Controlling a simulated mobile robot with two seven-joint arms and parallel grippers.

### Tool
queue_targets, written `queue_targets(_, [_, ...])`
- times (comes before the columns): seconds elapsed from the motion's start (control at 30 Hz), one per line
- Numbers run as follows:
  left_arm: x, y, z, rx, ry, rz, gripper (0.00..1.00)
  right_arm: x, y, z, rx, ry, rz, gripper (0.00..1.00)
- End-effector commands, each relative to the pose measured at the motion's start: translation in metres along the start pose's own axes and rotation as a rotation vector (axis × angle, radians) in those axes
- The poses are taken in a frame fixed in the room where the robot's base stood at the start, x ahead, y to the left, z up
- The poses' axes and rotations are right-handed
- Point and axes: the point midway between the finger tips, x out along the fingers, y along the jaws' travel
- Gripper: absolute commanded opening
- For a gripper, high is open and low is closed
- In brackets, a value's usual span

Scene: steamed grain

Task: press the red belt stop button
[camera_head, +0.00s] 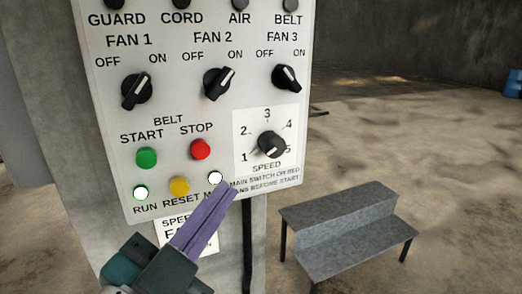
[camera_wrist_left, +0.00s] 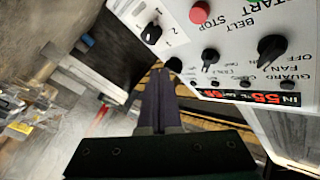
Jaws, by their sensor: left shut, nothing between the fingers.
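The red belt stop button (camera_head: 200,149) is on a pale upright control panel (camera_head: 185,120), under the word STOP and right of the green start button (camera_head: 146,158). It also shows at the top of the left wrist view (camera_wrist_left: 199,12), where the panel appears upside down. My left gripper (camera_head: 229,189) has purple fingers, shut with nothing between them. In the head view its tips are below and to the right of the red button, over the panel's lower edge. In the wrist view the fingertips (camera_wrist_left: 158,74) are apart from the button. My right gripper is not in view.
Near the red button are a yellow reset button (camera_head: 179,186), a bright white lamp (camera_head: 215,177) and the speed knob (camera_head: 271,145). Three fan knobs sit above, including FAN 2 (camera_head: 219,83). A grey step bench (camera_head: 345,222) stands on the floor to the right.

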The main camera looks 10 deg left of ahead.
Motion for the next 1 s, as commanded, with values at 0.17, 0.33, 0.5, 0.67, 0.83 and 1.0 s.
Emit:
queue_targets(0.17, [0.0, 0.0, 0.0, 0.0, 0.0, 0.0, 0.0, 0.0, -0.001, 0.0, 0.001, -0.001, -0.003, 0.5])
queue_targets(0.33, [0.002, -0.001, 0.001, 0.0, 0.0, 0.0, 0.0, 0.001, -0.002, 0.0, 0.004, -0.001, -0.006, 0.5])
queue_targets(0.5, [0.011, -0.007, 0.009, 0.003, 0.001, -0.001, 0.0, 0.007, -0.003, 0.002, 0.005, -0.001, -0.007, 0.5])
queue_targets(0.67, [0.026, -0.018, 0.022, 0.003, 0.002, -0.001, 0.0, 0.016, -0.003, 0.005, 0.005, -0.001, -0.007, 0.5])
queue_targets(0.83, [0.043, -0.031, 0.033, 0.003, 0.002, -0.001, 0.0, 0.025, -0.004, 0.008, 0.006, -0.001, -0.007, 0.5])
queue_targets(1.0, [0.055, -0.039, 0.041, 0.002, 0.001, 0.0, 0.0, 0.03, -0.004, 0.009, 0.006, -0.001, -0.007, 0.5])
